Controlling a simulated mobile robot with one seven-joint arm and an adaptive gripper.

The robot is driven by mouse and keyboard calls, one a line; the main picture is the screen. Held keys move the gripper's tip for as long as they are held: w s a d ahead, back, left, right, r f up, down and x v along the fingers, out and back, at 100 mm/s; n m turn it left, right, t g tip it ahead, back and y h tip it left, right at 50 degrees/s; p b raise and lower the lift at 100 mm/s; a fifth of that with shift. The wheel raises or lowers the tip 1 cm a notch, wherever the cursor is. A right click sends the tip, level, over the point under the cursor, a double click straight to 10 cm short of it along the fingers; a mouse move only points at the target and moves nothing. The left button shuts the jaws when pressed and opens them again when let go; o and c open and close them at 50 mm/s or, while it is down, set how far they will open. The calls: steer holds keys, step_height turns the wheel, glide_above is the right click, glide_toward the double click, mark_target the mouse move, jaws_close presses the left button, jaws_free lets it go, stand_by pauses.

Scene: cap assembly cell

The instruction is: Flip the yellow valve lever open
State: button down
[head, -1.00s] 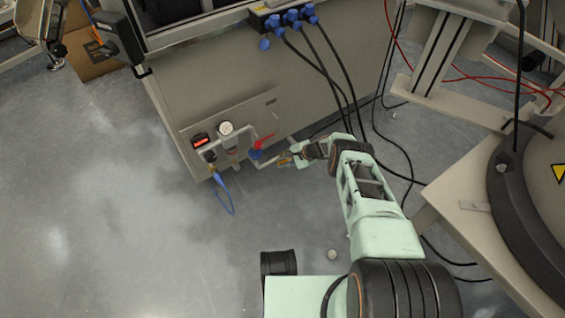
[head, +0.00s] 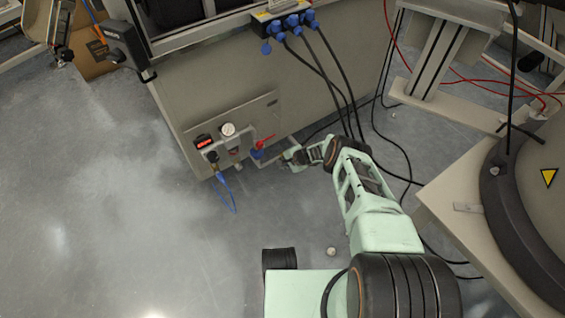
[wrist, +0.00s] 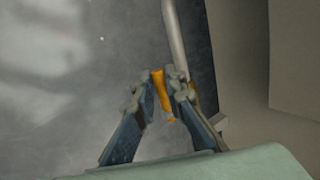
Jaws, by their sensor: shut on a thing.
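The yellow valve lever (wrist: 161,92) shows in the wrist view between the two fingers of my gripper (wrist: 163,80). The fingers are closed on it near their tips, and its lower end points down between them. A light grey pipe (wrist: 173,35) runs up from the fingertips, and a bit of yellow shows behind the right finger. In the head view, my gripper (head: 288,156) is low beside the machine's lower panel, at the pipe's right end. The lever is too small and covered to make out there.
The panel holds a round gauge (head: 228,129), a red-lit display (head: 203,141) and a red handle (head: 265,140) on a blue valve body. A blue hose (head: 226,190) hangs to the floor. Black cables (head: 335,75) hang close to my arm. The floor at left is clear.

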steer(key=c, duration=2.3)
jaws_free()
steer(key=shift+o, duration=0.2)
steer(key=shift+w+b, duration=0.1)
steer(key=shift+b, duration=0.35)
